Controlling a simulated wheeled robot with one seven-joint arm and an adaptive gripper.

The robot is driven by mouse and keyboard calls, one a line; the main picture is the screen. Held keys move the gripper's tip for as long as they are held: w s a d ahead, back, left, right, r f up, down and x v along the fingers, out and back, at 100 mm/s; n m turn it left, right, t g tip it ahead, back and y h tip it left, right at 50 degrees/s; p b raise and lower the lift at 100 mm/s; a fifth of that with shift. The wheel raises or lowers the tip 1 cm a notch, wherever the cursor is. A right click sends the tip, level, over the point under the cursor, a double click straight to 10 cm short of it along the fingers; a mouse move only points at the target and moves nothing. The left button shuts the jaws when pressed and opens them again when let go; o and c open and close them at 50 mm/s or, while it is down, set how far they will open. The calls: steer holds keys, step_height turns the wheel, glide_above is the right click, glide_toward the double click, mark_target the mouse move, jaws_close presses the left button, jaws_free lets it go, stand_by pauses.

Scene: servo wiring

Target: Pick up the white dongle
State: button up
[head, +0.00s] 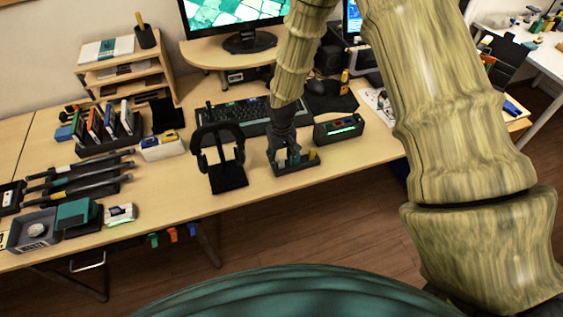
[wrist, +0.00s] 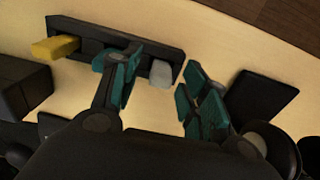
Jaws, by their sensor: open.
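The white dongle (wrist: 161,73) stands in the right end of a dark holder (wrist: 112,36) in the wrist view. A yellow dongle (wrist: 55,47) sits at the holder's other end. My gripper (wrist: 156,80) is open, with teal-padded fingers spread on either side of the white dongle. The left finger overlaps the holder in the picture; the right finger is beside the holder's end. Contact with the dongle cannot be told. In the head view my gripper (head: 288,153) is over the holder (head: 298,168) at the desk's front edge, and I cannot make out the white dongle there.
A black headphone stand (head: 228,178) is close to the left of my gripper. A dark box with a green display (head: 338,130) is to the right. A keyboard (head: 236,115) lies behind. Bare desk (head: 180,190) shows left of the stand.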

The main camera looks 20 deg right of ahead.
steer(key=shift+f, duration=0.4)
steer(key=shift+c, duration=0.2)
steer(key=c, duration=0.8)
steer(key=shift+r, duration=0.15)
